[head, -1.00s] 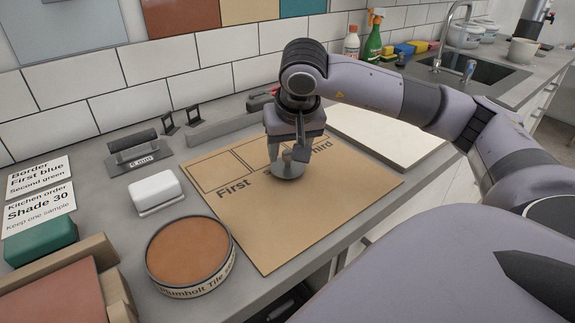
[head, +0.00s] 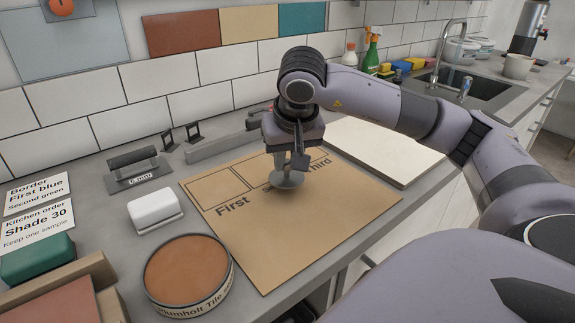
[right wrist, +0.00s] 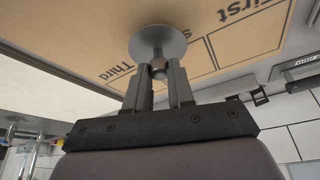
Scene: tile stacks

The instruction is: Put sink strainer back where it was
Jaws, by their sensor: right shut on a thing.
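The sink strainer (head: 287,180) is a grey metal disc with a knob. It is at the brown board (head: 285,240) marked First and Third, in front of the outlined boxes. My right gripper (head: 290,162) points down and is shut on the strainer's knob. In the right wrist view the strainer (right wrist: 157,42) shows as a round disc beyond the fingers, with its knob between the fingertips (right wrist: 159,72). I cannot tell whether the disc touches the board. The sink (head: 470,84) is at the far right of the counter. My left gripper is not in view.
A round tin (head: 187,275) and a white block (head: 155,210) stand left of the board. A pale slab (head: 385,150) lies to its right. A spray bottle (head: 372,50), sponges (head: 400,66) and a faucet (head: 450,45) are near the sink. The board's front is clear.

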